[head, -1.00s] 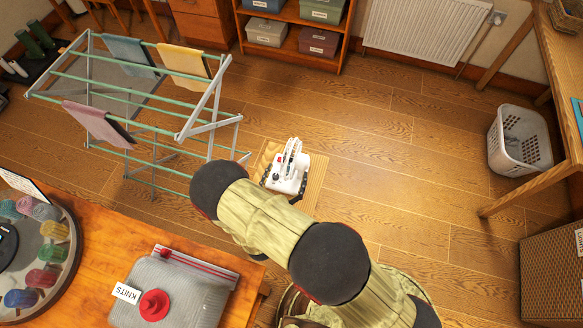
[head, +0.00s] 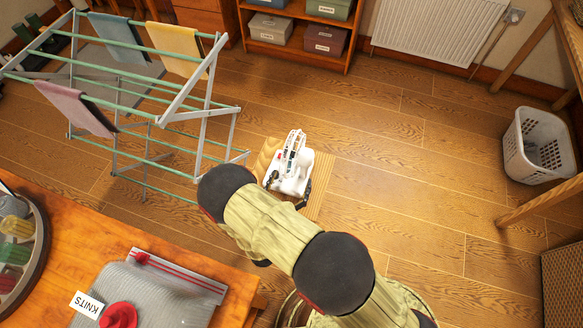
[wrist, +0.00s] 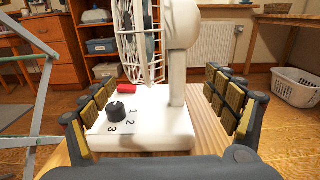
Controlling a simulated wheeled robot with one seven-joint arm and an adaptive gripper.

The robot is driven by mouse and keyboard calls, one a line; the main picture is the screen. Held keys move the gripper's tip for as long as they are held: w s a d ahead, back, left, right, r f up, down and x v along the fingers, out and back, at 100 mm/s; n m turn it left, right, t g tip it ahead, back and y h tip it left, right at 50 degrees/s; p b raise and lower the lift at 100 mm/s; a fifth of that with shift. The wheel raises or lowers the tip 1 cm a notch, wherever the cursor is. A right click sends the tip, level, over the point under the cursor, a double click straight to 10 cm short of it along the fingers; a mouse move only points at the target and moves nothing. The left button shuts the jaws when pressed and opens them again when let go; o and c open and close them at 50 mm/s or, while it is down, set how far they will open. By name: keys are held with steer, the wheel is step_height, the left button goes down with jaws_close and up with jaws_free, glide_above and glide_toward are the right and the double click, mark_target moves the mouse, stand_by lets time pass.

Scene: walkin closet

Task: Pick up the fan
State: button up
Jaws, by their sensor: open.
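In the wrist view the fan's white base (wrist: 150,125) shows close up, with a black dial marked 1, 2, 3 and a red switch; the top of the fan is cut off by the frame. My gripper (wrist: 160,112) is open, with one padded finger on each side of the base and visible gaps between. In the head view my arm hides most of the gripper, which is beside the fan.
A drying rack (head: 165,100) with hanging cloths stands left of the fan. A wooden table (head: 215,268) with a grey knit is at the lower left. A white basket (head: 538,148) stands at the right. Floor right of the fan is clear.

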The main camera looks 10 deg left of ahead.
steer(key=w+b, duration=0.2)
steer(key=w, duration=0.4)
steer(key=shift+w+d+f, duration=0.1)
steer(key=shift+w+d, duration=0.05)
steer(key=shift+w, duration=0.2)
steer(key=shift+c, duration=0.7)
steer(key=c, duration=2)
steer(key=shift+c, duration=0.2)
